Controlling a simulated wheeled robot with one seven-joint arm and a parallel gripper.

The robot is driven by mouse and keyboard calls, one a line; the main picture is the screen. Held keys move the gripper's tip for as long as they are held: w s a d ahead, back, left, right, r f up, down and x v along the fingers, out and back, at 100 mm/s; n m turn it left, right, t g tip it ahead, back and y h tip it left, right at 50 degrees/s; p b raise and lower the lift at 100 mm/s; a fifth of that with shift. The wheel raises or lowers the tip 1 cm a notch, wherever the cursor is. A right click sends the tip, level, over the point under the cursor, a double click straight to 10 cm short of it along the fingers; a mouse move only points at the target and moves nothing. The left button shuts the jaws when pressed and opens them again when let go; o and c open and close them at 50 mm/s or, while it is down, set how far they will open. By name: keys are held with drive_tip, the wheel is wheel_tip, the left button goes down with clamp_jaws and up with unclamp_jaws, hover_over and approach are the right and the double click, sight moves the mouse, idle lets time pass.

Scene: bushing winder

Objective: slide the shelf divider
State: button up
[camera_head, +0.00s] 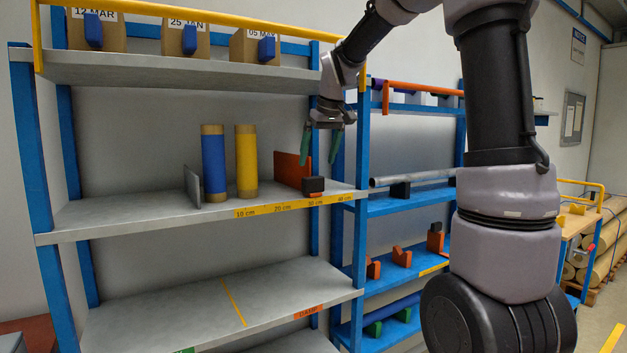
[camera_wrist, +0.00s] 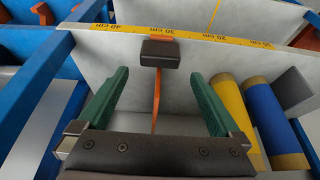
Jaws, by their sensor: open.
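The shelf divider is an upright orange plate (camera_head: 290,172) on the middle shelf, with a black block (camera_head: 313,185) at its front edge. The block stands near the 30 cm mark of the yellow scale (camera_head: 290,206). My gripper (camera_head: 319,155) is open and empty, pointing down, above and a little right of the block in the head view. In the wrist view, the gripper (camera_wrist: 158,76) has its green fingers apart, with the divider (camera_wrist: 156,100) seen edge-on and the black block (camera_wrist: 160,52) lined up between them. Neither finger visibly touches it.
Left of the divider stand a yellow roll (camera_head: 246,160) and a blue roll (camera_head: 214,163), then a grey plate (camera_head: 192,185). The upper shelf (camera_head: 170,70) with boxes hangs above. A blue shelf post (camera_head: 361,190) is close on the right.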

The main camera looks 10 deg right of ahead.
sight(314, 177)
drive_tip(key=x, duration=0.7)
drive_tip(key=shift+w+f, duration=0.1)
drive_tip(key=shift+f, duration=0.15)
